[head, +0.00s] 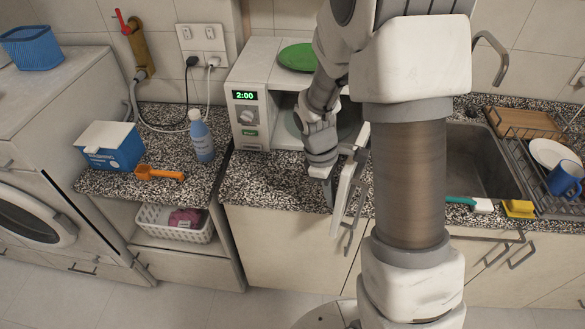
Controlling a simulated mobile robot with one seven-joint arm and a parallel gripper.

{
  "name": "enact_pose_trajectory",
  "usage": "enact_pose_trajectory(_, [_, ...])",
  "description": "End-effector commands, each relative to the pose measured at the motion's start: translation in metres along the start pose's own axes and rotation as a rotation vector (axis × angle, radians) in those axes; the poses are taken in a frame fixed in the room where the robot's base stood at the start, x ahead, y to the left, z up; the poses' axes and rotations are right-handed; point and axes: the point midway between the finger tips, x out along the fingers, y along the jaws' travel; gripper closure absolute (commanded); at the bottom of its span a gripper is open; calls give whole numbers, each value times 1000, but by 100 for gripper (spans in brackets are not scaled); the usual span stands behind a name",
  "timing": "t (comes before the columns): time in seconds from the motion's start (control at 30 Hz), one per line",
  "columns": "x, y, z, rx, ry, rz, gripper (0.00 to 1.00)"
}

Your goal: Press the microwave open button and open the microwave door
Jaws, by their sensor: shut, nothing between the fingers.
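The white microwave (254,77) stands on the speckled counter with its control panel at the left, showing a green 2:00. A green button (250,133) is low on that panel. The microwave door (346,188) is swung out toward me, past the counter's front edge, so the cavity is open. A round plate (294,124) shows inside. My gripper (320,173) is shut and empty, pointing down in front of the opening, at the left, inner side of the door. I cannot tell whether it touches the door. My arm hides the microwave's right side and part of the door.
A green plate (296,57) lies on the microwave. A blue bottle (202,138), a blue-and-white box (111,147) and an orange scoop (159,173) stand on the left counter. A sink (478,160) and dish rack (545,165) are at the right.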

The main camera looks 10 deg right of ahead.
Motion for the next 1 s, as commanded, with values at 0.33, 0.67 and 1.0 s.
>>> enact_pose_trajectory(0.33, [13, -1, 51, -133, 0, 33, 100])
enact_pose_trajectory(0.67, [18, 2, 73, -135, 0, 34, 100])
enact_pose_trajectory(1.0, [19, 2, 74, -135, 0, 33, 100])
